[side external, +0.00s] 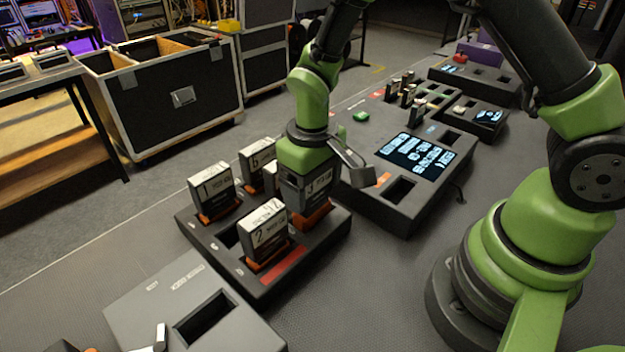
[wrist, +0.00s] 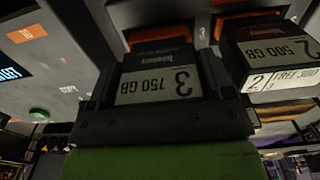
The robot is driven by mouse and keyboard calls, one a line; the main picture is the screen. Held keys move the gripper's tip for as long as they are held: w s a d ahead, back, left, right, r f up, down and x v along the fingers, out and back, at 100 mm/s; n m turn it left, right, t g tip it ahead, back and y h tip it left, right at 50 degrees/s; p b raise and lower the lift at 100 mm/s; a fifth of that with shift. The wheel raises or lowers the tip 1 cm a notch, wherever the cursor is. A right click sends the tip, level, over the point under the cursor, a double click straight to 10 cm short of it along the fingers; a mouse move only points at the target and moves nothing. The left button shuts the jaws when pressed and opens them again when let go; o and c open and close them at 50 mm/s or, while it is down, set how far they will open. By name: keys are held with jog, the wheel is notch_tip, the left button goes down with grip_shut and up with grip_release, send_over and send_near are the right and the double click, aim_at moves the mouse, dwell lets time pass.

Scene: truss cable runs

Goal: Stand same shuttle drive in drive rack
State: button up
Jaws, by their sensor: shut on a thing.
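My gripper (side external: 305,165) points down over the right part of the dark drive rack (side external: 312,260). It is shut on the drive labelled 3 (side external: 320,187), which stands upright at a rack bay with orange at its foot. In the wrist view the label of drive 3 (wrist: 155,86) reads 750 GB, and the jaws (wrist: 150,105) sit on both sides of it. I cannot tell whether its lower end is fully down in the bay. Drive 2 (side external: 264,232) stands in front of it, drive 1 (side external: 211,187) at left and drive 6 (side external: 257,162) behind.
Another drive is mostly hidden behind my gripper. An empty slot shows in the rack between drives 1 and 2. A console with a lit screen (side external: 416,155) and an open slot stands at right. A grey box (side external: 165,300) with a slot lies in front.

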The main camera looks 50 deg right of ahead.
jog(key=shift+f, duration=0.8)
dwell(0.4)
jog(key=o, duration=1.2)
jog(key=shift+r, duration=3.8)
jog(key=shift+r, duration=0.1)
jog(key=s+d+r+m+t+y, duration=0.2)
jog(key=s+r+t, duration=0.5)
jog(key=s+r, duration=0.7)
notch_tip(320, 180, up, 2)
jog(key=shift+s+d+r+m, duration=0.2)
jog(key=shift+s+d+m, duration=0.15)
jog(key=shift+d+m, duration=0.5)
